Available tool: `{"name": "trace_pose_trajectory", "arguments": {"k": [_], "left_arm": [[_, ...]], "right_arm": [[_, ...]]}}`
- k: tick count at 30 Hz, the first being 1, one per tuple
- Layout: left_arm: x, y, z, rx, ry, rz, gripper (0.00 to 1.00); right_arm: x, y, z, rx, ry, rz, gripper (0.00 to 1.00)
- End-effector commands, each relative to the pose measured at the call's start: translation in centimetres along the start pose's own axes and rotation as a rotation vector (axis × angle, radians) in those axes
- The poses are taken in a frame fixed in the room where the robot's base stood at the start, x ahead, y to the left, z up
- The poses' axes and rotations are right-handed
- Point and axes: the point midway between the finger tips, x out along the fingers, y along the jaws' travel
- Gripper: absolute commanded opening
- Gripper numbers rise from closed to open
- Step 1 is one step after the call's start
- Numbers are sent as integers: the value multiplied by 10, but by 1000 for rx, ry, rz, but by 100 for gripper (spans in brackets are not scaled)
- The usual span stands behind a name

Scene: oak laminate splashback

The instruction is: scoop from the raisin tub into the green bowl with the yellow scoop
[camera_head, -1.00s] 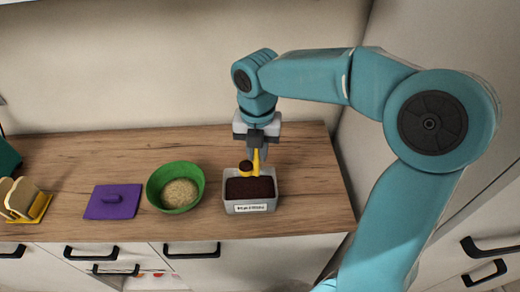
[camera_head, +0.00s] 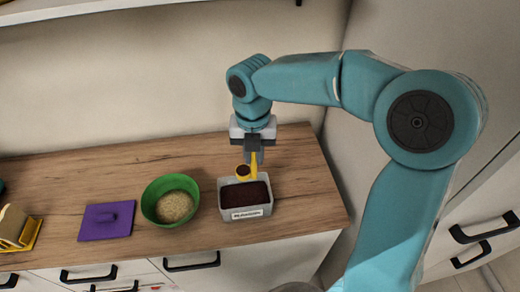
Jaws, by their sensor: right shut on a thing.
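The raisin tub (camera_head: 246,213) is a grey box with a white label on its front, filled with dark raisins, near the counter's right end. The green bowl (camera_head: 152,196) stands to its left and holds a pale, grainy heap. My right gripper (camera_head: 254,158) is above the back of the tub, shut on the handle of the yellow scoop (camera_head: 254,168). The scoop's cup is over the tub's back left part and shows dark contents. I cannot tell whether the cup touches the raisins. My left gripper is not in view.
A yellow rack with bread (camera_head: 17,228) stands at the far left. A shelf edge (camera_head: 80,10) runs along the top left. The counter (camera_head: 90,178) behind the bowl is clear.

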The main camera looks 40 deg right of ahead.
Motion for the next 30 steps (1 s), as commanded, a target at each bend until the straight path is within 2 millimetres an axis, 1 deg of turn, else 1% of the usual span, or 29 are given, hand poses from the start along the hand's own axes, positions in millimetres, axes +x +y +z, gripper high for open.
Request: {"name": "trace_pose_trajectory", "arguments": {"k": [2,5,15,18,21,25,30], "left_arm": [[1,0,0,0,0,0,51],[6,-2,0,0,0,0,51],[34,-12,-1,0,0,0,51],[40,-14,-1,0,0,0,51],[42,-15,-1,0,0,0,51],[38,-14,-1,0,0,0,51],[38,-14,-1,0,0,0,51]], "right_arm": [[0,2,-1,-7,-2,1,0],[7,3,-1,-8,-2,1,0],[39,3,-1,-7,-2,1,0],[46,3,-1,-6,-2,1,0],[48,2,0,-5,-2,1,0],[47,-3,5,-3,-2,1,0],[48,-3,5,-4,-2,1,0]]}}
